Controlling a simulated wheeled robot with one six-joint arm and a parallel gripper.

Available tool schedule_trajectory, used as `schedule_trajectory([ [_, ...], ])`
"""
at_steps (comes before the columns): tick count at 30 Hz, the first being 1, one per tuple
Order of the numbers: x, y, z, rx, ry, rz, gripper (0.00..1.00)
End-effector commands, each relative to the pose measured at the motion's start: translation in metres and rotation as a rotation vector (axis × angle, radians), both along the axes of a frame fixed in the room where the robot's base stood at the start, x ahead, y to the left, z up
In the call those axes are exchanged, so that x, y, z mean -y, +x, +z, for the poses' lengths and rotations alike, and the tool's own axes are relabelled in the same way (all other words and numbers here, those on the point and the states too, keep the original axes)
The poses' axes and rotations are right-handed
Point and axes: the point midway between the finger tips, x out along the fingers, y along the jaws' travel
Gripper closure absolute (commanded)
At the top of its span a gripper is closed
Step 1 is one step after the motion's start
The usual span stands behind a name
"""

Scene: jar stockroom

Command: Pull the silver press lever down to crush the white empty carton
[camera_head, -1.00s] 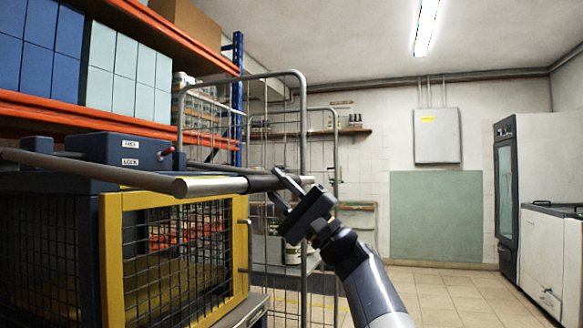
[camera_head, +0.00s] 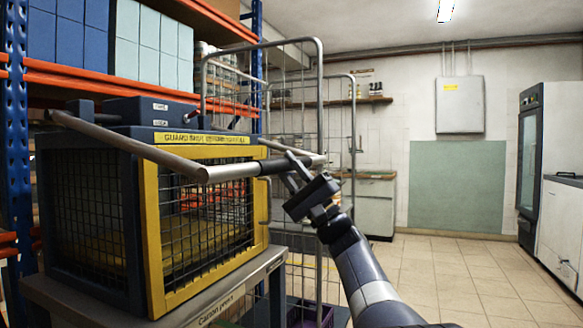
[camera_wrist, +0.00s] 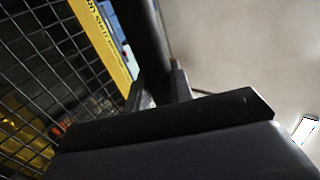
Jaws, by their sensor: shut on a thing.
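The silver press lever (camera_head: 190,163) runs across the front of the press, with its crossbar leading to a dark grip at the right. My gripper (camera_head: 290,170) is shut on that dark grip (camera_head: 273,165). In the wrist view the dark grip (camera_wrist: 143,35) passes between the fingers of my gripper (camera_wrist: 160,88). The lever lies in front of the upper part of the yellow-framed mesh guard (camera_head: 205,215). The guard is shut across the front of the press (camera_head: 88,220). I cannot make out the white carton behind the mesh.
The press stands on a grey bench (camera_head: 225,296). A wire cage trolley (camera_head: 320,110) is close behind my gripper. Shelving with blue boxes (camera_head: 85,40) and pale boxes (camera_head: 150,48) rises behind the press. The tiled floor (camera_head: 470,280) at the right is clear.

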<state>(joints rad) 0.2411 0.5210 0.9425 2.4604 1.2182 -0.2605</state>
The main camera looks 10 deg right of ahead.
Motion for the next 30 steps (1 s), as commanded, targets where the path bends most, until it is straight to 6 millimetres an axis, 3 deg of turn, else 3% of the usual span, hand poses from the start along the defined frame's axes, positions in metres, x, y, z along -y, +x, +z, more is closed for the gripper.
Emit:
schedule_trajectory([
  [8,-0.005,0.004,-0.003,-0.012,-0.007,0.003,0.59],
  [23,-0.001,0.0,-0.002,-0.006,-0.004,0.001,0.59],
  [30,0.014,-0.011,-0.024,-0.009,-0.002,0.0,0.59],
])
